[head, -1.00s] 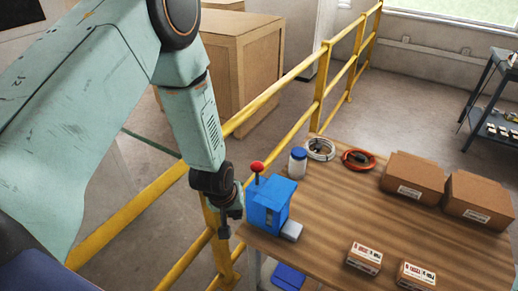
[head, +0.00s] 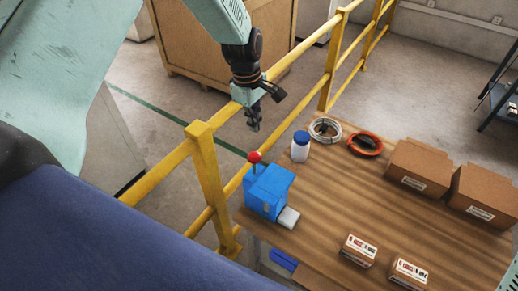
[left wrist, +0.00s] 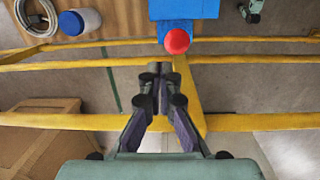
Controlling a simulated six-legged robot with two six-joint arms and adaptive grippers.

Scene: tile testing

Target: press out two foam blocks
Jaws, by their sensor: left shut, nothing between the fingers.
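A blue press (head: 266,190) stands at the left corner of the wooden table, its lever topped by a red knob (head: 255,157). The press (left wrist: 185,9) and red knob (left wrist: 177,41) also show in the left wrist view. A pale grey block (head: 288,217) sits at the front of the press; I cannot tell whether it is foam. My left gripper (head: 254,127) is shut and empty, pointing down above the red knob in the picture and apart from it. Its closed fingertips (left wrist: 154,70) are near the knob in the left wrist view. My right gripper is not in view.
A yellow railing (head: 205,175) runs beside the table (head: 345,205). Near the press are a white bottle with a blue lid (head: 300,147), a white coil (head: 324,130) and a red coil (head: 365,144). Brown boxes (head: 418,167) and small labelled boxes (head: 358,250) stand farther right.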

